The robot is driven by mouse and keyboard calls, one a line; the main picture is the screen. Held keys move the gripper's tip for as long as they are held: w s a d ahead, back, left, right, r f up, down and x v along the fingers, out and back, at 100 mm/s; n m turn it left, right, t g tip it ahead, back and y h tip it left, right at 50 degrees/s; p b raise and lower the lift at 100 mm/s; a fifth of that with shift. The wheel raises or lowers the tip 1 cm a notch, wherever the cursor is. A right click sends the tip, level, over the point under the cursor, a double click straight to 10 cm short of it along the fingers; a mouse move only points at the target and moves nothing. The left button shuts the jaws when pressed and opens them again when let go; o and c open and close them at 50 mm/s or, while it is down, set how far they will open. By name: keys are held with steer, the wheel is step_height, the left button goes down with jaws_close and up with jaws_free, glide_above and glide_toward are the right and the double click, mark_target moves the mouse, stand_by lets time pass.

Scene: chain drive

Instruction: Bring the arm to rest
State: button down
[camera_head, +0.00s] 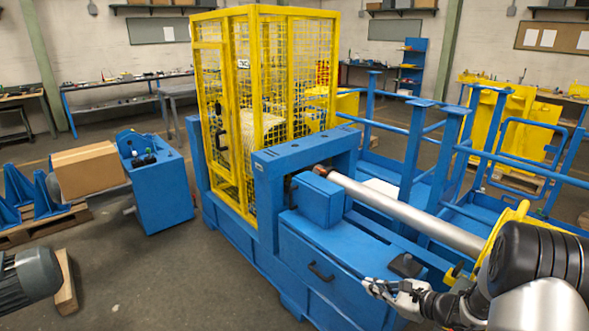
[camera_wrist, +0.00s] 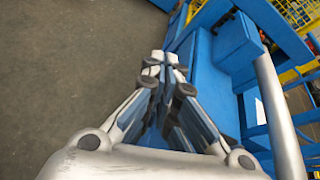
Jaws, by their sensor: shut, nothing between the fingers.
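My gripper (camera_head: 376,287) is at the lower right of the head view, over the near end of the blue machine bed (camera_head: 318,278). It is shut and holds nothing. In the wrist view the fingertips of my gripper (camera_wrist: 165,58) meet, with bare floor to their left and blue machine to their right. My arm comes in from the right edge of the head view, in front of the steel shaft (camera_head: 410,212), and hides the shaft's near end. The shaft also shows at the right of the wrist view (camera_wrist: 276,115).
A yellow mesh cage (camera_head: 265,100) stands on the machine's far part. Blue railings (camera_head: 415,150) run along its right side. At left are a blue unit (camera_head: 160,185), a cardboard box (camera_head: 88,170) and a grey motor (camera_head: 28,280). The floor (camera_head: 190,275) left of the machine is clear.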

steer(key=s+a+r+n+g, duration=0.6)
steer(key=s+a+r+n, duration=0.6)
steer(key=s+a+r, duration=0.25)
steer(key=s+d+r+n+h, duration=0.3)
steer(key=s+n, duration=0.3)
steer(key=s, duration=0.4)
steer(key=s+d+r+n+h, duration=0.3)
steer(key=s+n+h, duration=0.2)
steer(key=s, duration=0.6)
steer(key=shift+s+d+n+t+h, duration=0.2)
steer(key=shift+n+t+h, duration=0.1)
steer(key=shift+n, duration=0.3)
